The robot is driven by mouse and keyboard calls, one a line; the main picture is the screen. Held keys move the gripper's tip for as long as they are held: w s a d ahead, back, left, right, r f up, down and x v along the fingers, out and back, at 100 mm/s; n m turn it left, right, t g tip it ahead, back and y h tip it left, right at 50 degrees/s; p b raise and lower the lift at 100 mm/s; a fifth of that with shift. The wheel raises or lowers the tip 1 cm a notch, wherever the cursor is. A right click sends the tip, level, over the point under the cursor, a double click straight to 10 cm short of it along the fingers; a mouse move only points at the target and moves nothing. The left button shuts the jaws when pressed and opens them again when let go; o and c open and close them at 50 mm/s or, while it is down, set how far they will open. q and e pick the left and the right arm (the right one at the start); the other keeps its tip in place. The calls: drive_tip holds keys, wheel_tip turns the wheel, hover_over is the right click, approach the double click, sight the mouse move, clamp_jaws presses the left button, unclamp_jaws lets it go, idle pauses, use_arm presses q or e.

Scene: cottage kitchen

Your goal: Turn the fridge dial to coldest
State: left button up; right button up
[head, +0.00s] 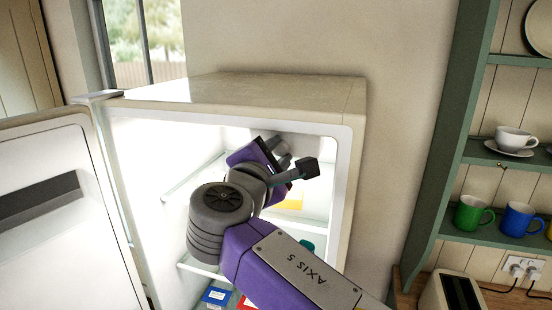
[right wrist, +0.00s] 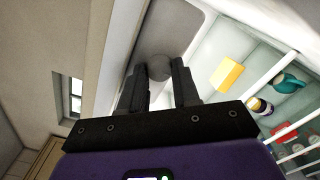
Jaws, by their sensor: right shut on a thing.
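The fridge (head: 345,130) stands open, with its white door (head: 50,210) swung out to the left. My right arm reaches into its upper part, and my right gripper (head: 281,152) is at the inner back right, under the top. In the right wrist view a round grey dial (right wrist: 158,67) sits between the two dark fingers of the right gripper (right wrist: 160,80), which is shut on it. The dial's markings and pointer are hidden, so its setting cannot be read. In the head view the gripper and wrist mostly cover the dial. My left gripper is not in view.
Inside the fridge, a yellow block (right wrist: 227,75), a teal item (right wrist: 288,83) and a dark jar (right wrist: 260,106) are on the shelves beside my gripper. The fridge's side walls and shelves surround the arm closely. A green dresser with mugs (head: 472,214) stands at the right.

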drive_tip(key=shift+m, duration=0.4)
drive_tip(key=o, duration=1)
drive_tip(key=shift+o, duration=0.2)
